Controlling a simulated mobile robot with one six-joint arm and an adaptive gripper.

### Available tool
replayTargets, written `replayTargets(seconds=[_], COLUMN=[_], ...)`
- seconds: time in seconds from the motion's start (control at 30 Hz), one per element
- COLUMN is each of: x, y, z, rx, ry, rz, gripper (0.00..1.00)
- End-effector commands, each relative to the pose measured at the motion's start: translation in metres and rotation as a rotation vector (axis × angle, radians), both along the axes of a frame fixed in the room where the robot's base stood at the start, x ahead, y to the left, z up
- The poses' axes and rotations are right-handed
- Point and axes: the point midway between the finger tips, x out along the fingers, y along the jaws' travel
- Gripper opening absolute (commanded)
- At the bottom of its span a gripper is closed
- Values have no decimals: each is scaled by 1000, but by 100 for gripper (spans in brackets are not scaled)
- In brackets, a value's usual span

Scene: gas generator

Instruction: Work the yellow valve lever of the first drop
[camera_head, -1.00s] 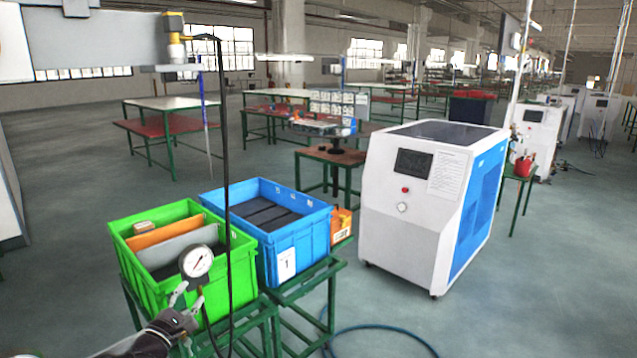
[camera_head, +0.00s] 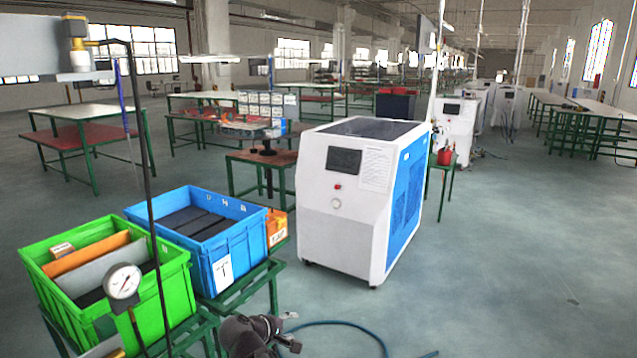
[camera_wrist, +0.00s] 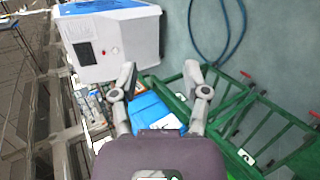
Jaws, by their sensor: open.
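A yellow fitting (camera_head: 74,25) shows at the upper left in the head view, beside a large grey panel, with a dark line running from it. It may be the valve of the first drop; I cannot make out a lever on it. A black hose (camera_head: 150,220) hangs down in front of the bins, and a round pressure gauge (camera_head: 123,281) is at the lower left. My gripper (camera_head: 291,331) is low in the head view, right of the bins and far from the yellow fitting. In the wrist view my gripper (camera_wrist: 161,72) is open, with nothing between its fingers.
A green bin (camera_head: 62,318) and a blue bin (camera_head: 222,262) stand on green stands. A white and blue cabinet (camera_head: 330,230) stands behind my gripper. A blue hose (camera_head: 345,323) lies on the floor. Open floor (camera_head: 500,260) lies to the right.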

Motion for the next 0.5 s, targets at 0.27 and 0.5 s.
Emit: replayTargets(seconds=[0.27,0.5], x=[-13,-33], y=[-83,-140], z=[-29,-50], rx=[204,384], ry=[106,184], rz=[-221,-407], gripper=[60,60])
